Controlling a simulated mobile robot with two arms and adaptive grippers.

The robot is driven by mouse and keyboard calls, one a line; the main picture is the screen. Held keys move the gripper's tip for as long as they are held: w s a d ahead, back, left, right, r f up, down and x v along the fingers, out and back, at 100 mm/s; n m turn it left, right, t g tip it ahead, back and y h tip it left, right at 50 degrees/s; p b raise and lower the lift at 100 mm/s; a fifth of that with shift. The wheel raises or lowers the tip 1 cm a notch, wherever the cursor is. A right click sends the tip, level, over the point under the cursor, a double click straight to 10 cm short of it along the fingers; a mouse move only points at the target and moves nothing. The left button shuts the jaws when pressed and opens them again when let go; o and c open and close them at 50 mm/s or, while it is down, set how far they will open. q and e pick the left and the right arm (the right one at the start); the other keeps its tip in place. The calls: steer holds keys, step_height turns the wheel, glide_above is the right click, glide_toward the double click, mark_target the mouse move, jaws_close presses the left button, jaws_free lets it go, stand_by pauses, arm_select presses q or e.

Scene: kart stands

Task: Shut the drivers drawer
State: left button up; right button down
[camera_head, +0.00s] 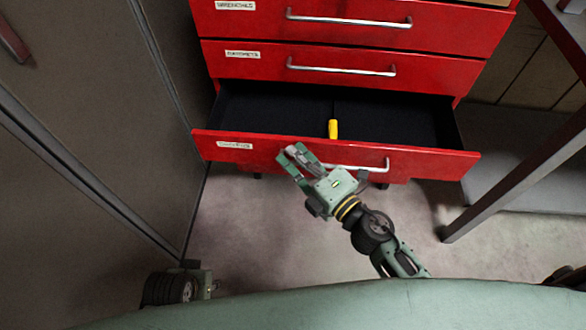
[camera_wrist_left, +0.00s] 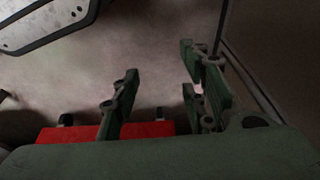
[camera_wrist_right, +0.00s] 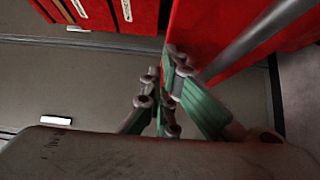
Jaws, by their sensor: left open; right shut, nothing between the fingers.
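The drivers drawer (camera_head: 440,166) is the lowest red drawer in the head view and stands open. Its dark inside holds a yellow-handled screwdriver (camera_head: 333,129). Its silver bar handle (camera_head: 372,166) runs along the front, and its label is at the left end. My right gripper (camera_head: 292,155) is shut and empty at the drawer front, left of the handle's middle. It also shows close to the red front in the right wrist view (camera_wrist_right: 165,80); whether it touches cannot be told. My left gripper (camera_wrist_left: 155,80) is open and empty, pointing over the floor.
Two shut red drawers (camera_head: 340,37) (camera_head: 350,70) with bar handles are above. A grey panel (camera_head: 90,90) stands close on the left. A dark metal frame leg (camera_head: 510,185) is on the right. Floor (camera_head: 240,230) is clear in front of the drawer.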

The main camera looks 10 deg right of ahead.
arm_select(q)
steer(key=v, duration=0.2)
steer(key=w+b+v, duration=0.1)
steer(key=v, duration=0.1)
steer(key=shift+r+b, duration=0.2)
steer(key=shift+b, duration=0.1)
arm_select(e)
steer(key=w+d, duration=0.2)
steer(key=w, duration=0.7)
steer(key=w+d, duration=0.2)
steer(key=w, duration=0.8)
steer(key=shift+d, duration=0.35)
steer(key=shift+r, duration=0.25)
